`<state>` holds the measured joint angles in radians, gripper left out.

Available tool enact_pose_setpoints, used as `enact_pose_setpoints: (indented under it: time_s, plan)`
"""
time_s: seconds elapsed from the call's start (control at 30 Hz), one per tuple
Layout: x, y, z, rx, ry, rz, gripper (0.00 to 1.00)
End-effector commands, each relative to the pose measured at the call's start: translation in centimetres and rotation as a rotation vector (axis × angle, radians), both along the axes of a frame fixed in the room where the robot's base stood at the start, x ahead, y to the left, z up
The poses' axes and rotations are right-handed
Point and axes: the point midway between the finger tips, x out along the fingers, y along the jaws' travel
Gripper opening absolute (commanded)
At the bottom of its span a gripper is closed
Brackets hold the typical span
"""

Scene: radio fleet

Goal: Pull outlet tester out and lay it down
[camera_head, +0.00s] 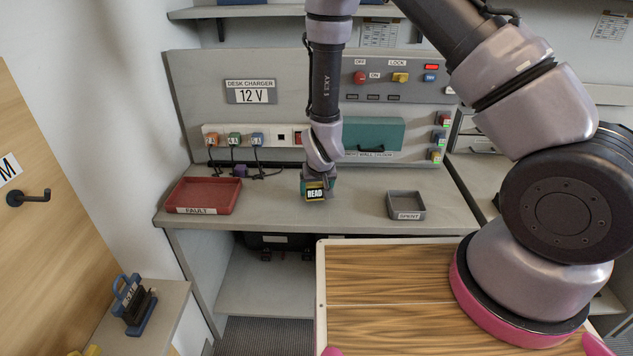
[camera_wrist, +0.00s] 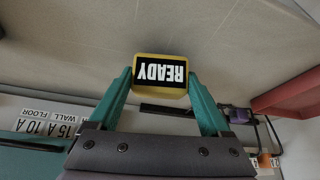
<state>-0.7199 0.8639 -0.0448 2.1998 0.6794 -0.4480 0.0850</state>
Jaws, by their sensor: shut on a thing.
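The outlet tester is a small yellow block (camera_head: 315,192) with a black "READY" face. It also shows in the wrist view (camera_wrist: 160,87), between two teal fingers. My gripper (camera_head: 317,186) points down and is shut on the tester, over the middle of the grey bench (camera_head: 270,207). The tester is clear of the wall outlet strip (camera_head: 265,145). I cannot tell whether its underside touches the bench. An empty socket (camera_head: 281,137) shows on the strip, right of three plugs.
A red FAULT tray (camera_head: 232,207) stands left and a small grey SPENT tray (camera_head: 409,216) stands right, both empty. A teal case (camera_head: 373,133) is behind. Bare bench lies between the trays.

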Motion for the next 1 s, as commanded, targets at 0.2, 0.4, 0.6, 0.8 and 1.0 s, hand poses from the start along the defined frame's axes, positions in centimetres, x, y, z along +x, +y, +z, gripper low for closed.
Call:
enact_pose_setpoints:
  time_s: [0.2, 0.4, 0.6, 0.8, 1.0]
  plan:
    - [0.0, 0.0, -0.7, 0.000, 0.001, -0.001, 0.00]
    - [0.0, 0.0, -0.7, 0.000, 0.001, -0.001, 0.00]
    - [0.0, 0.0, -0.7, 0.000, 0.000, -0.001, 1.00]
    - [-0.2, 0.0, -0.4, 0.001, 0.000, 0.000, 1.00]
    - [-1.5, -0.1, 2.3, 0.001, -0.003, 0.003, 1.00]
